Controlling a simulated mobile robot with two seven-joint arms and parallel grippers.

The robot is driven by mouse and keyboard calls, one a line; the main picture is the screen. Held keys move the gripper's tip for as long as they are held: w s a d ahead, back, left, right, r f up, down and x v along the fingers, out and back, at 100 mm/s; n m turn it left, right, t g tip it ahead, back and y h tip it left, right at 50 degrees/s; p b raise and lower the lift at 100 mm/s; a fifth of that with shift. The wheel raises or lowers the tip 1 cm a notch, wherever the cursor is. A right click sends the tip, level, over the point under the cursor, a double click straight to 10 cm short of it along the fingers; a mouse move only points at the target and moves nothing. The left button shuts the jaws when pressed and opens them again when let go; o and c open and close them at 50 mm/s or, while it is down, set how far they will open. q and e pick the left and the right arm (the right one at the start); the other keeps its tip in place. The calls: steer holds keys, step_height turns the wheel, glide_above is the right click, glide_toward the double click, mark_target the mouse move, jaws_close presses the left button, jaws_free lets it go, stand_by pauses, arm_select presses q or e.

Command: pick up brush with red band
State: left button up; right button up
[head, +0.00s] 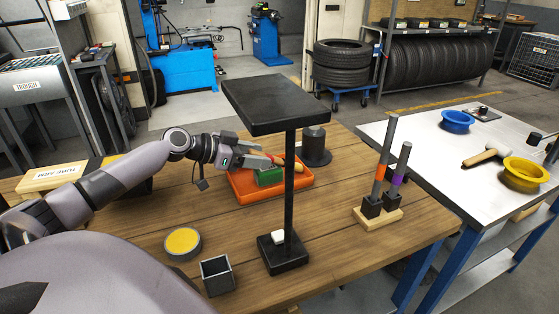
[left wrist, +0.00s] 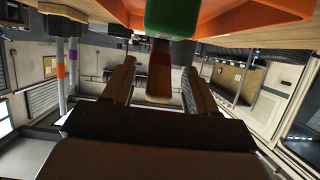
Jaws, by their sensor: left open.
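The brush with the red band (left wrist: 160,59) shows in the left wrist view as a wooden handle with a dark red band, beside a green block (left wrist: 172,18). My left gripper (left wrist: 158,88) is open, with one finger on each side of the handle; whether either touches it I cannot tell. In the head view, my left gripper (head: 272,160) reaches from the left over the orange tray (head: 240,190), next to the green block (head: 269,176). There the brush is mostly hidden by the fingers. My right gripper is not in view.
A black post stand with a flat top (head: 290,103) rises just in front of the tray. A dark cylinder (head: 314,146) stands behind it. Rods with orange and purple bands (head: 379,170) stand at right. A yellow-topped tin (head: 183,241) and a small open box (head: 217,275) are at front.

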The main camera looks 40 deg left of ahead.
mark_target(276, 161)
arm_select(q)
steer(key=shift+x, duration=1.2)
steer(key=shift+s, duration=0.1)
jaws_close()
